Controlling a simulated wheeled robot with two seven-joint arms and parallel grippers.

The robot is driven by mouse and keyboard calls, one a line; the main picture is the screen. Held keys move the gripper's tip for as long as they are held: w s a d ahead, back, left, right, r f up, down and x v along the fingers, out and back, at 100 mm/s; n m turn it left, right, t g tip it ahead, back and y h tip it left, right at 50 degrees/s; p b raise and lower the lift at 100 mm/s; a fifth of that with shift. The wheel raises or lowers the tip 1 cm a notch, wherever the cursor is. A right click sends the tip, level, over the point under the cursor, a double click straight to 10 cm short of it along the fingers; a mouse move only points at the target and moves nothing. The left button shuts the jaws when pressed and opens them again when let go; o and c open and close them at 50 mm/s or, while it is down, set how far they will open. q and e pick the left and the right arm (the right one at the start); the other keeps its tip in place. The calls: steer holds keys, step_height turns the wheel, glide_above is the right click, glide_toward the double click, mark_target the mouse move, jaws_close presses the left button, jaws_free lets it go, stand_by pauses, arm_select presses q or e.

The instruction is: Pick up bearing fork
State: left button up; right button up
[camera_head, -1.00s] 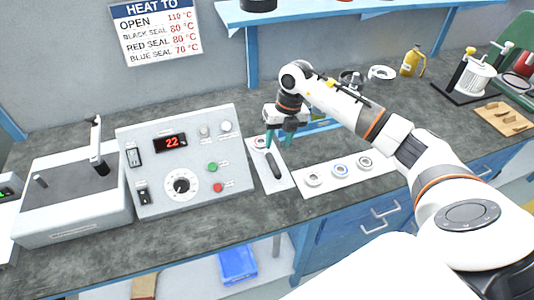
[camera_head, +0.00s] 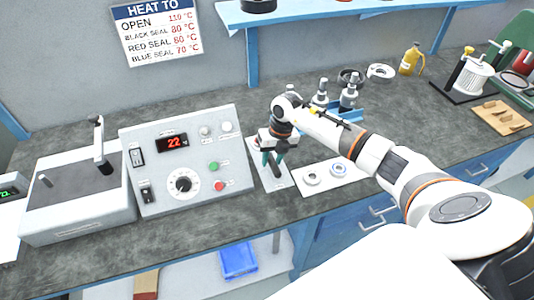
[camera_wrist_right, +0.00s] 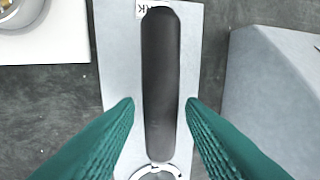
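The bearing fork shows its long dark handle in the right wrist view (camera_wrist_right: 160,85), lying on a light grey plate (camera_wrist_right: 117,75). A pale ring (camera_wrist_right: 155,173) shows at the handle's lower end, cut by the frame edge. In the head view the fork lies mostly behind my gripper. My right gripper (camera_head: 273,158) is over the plate, beside the control box. In the right wrist view its two teal fingers (camera_wrist_right: 160,106) are open, one on each side of the handle, with a gap on both sides. My left gripper is not in view.
The control box (camera_head: 230,130) stands close to the left of the plate. A white tray with bearing rings (camera_head: 333,180) lies to the right. Upright metal shafts (camera_head: 349,95) stand behind my arm. A yellow bottle (camera_head: 411,62) is further right.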

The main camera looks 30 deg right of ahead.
mark_target(272, 158)
jaws_close()
steer(key=shift+r, duration=0.1)
step_height(272, 158, up, 10)
steer(key=b, duration=0.1)
steer(key=shift+b, duration=0.4)
